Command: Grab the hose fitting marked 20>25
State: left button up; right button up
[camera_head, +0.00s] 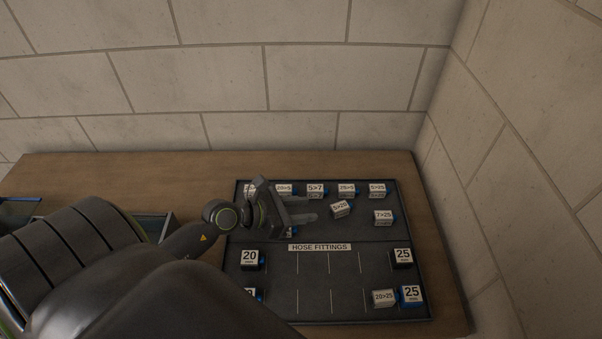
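The hose fitting marked 20>25 (384,298) is a small pale-labelled block at the lower right of the black fittings tray (345,314). It sits close against the left side of a blue block marked 25 (411,296). My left gripper (308,209) is over the upper left part of the tray, fingers pointing right. Its two fingers are apart with nothing seen between them. It is well up and left of the 20>25 fitting, and it partly hides fittings behind it. My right gripper is not in view.
Several labelled fittings line the tray's back, including 5>7 (316,189); 5>20 (340,209) and 7>25 (384,217) lie in front. Blocks marked 20 (250,258) and 25 (402,257) stand at the sides. The tray's lower middle is clear. A wall rises at right.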

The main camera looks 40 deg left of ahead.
aim_at(383, 298)
jog(key=k, duration=1.5)
